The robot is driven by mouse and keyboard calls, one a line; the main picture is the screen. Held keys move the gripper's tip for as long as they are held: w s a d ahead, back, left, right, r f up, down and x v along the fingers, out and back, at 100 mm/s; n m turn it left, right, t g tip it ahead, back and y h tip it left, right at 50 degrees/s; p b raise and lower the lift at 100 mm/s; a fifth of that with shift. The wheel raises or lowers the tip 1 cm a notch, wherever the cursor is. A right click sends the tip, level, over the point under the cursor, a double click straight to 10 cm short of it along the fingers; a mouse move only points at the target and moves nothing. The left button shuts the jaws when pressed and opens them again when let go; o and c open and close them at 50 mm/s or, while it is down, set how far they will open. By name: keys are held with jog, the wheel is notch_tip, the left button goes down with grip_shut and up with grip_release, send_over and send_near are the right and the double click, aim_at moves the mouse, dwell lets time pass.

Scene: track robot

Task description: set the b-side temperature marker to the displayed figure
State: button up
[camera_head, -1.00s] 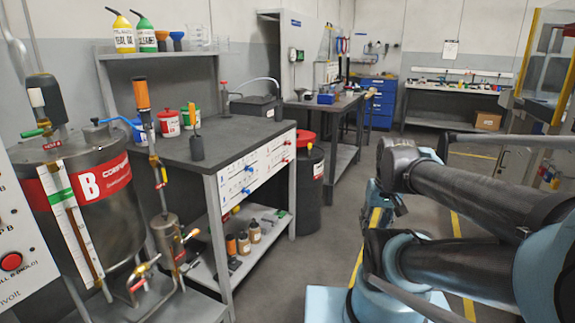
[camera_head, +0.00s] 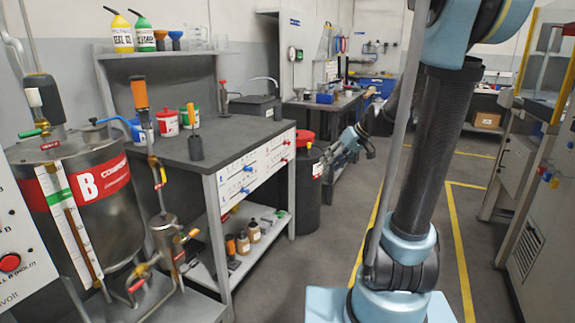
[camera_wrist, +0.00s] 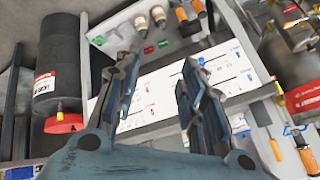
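A white panel with printed scales (camera_head: 228,186) is on the front of the grey bench. In the head view it carries blue markers (camera_head: 246,190) on its left part and red markers (camera_head: 284,160) on its right part. The panel also shows in the wrist view (camera_wrist: 165,92), upside down; its lettering is too small to read. The steel tank marked B (camera_head: 115,205) stands at the left. I cannot tell which marker is the b-side temperature one, and no displayed figure is readable. My gripper (camera_head: 326,158) is open and empty, facing the panel from the right; in the wrist view its fingers (camera_wrist: 165,65) are spread before it.
A black drum with a red lid (camera_head: 309,190) stands by the bench's right end, close to my gripper. Bottles (camera_head: 254,232) stand on the bench's lower shelf. Floor with yellow lines is free at right.

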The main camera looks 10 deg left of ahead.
jog(key=w+a+n+y, duration=0.2)
jog(key=w+a+y, duration=0.1)
jog(key=w, duration=1)
jog(key=n+t+y, duration=0.3)
jog(key=n+y, duration=0.3)
jog(key=y, duration=0.1)
send_near(287, 161)
jog(key=x, duration=0.6)
jog(key=w+x, duration=0.1)
jog(key=x, duration=0.3)
jog(key=shift+d+f, duration=0.1)
jog(key=shift+f, duration=0.15)
jog(key=shift+s, duration=0.1)
grip_shut()
